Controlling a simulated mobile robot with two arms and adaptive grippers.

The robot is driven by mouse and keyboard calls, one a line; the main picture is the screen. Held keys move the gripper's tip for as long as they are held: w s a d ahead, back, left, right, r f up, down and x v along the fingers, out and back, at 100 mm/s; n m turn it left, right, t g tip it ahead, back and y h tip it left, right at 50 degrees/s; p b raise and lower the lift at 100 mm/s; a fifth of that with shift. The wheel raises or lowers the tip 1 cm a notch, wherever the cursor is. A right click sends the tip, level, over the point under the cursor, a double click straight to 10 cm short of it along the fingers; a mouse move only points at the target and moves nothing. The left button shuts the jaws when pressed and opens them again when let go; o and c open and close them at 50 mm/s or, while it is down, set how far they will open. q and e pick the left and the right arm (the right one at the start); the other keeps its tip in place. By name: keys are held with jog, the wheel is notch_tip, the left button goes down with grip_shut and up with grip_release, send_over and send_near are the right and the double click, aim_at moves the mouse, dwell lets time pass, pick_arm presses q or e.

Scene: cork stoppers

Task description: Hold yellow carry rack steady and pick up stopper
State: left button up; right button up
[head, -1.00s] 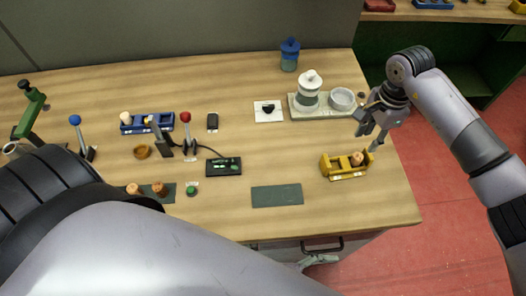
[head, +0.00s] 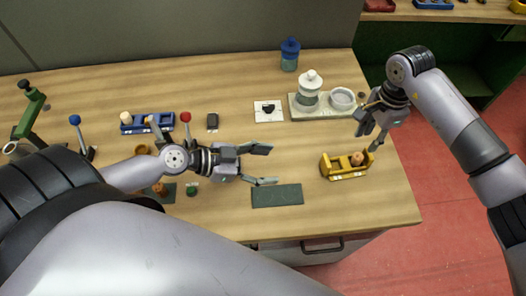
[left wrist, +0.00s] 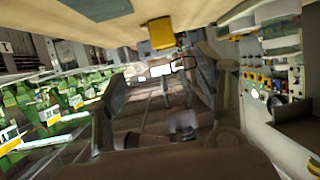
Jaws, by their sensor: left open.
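The yellow carry rack (head: 326,166) stands near the right end of the table. A brown cork stopper (head: 358,158) sits in it. My right gripper (head: 370,139) is above the rack's right end, fingers apart and pointing down. I cannot tell whether it touches the rack. My left gripper (head: 268,165) is open and empty over the middle of the table, left of the rack, fingers pointing right. In the left wrist view, a yellow shape, likely the rack (left wrist: 161,36), shows ahead of the open fingers. Another cork stopper (head: 160,188) stands at the left, partly hidden by my arm.
A dark green mat (head: 277,195) lies between my left gripper and the front edge. A tray (head: 325,109) with a white-lidded jar (head: 309,88) and a bowl (head: 342,98) stands behind the rack. A blue rack (head: 132,128) and levers stand at the left.

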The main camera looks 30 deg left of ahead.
aim_at(324, 164)
pick_arm(q)
jog(key=x, duration=1.1)
jog(key=r+x, duration=0.1)
jog(key=x, duration=0.4)
jog(key=shift+w+d+f, duration=0.25)
jog(key=shift+w+d, duration=0.15)
